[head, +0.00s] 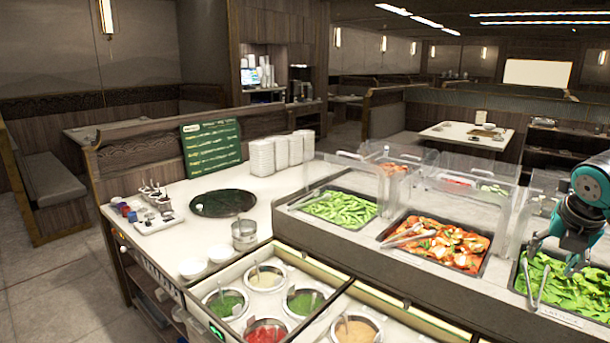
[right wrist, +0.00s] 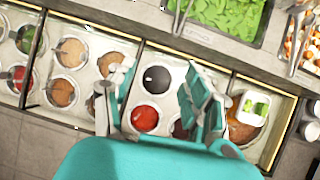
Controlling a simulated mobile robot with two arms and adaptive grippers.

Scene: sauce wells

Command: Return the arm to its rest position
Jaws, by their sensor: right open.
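My right gripper (head: 572,262) is at the right edge of the head view, above the leafy-green tray (head: 567,285). In the right wrist view its two teal fingers (right wrist: 160,82) are spread apart with nothing held between them. Below them are sauce wells, including a dark one (right wrist: 156,79) and a red one (right wrist: 145,117); the fingers partly hide others. My left gripper is not in view.
Clear guards (head: 430,195) stand behind the food trays. A small white dish with green pieces (right wrist: 255,105) sits at the right end of the wells.

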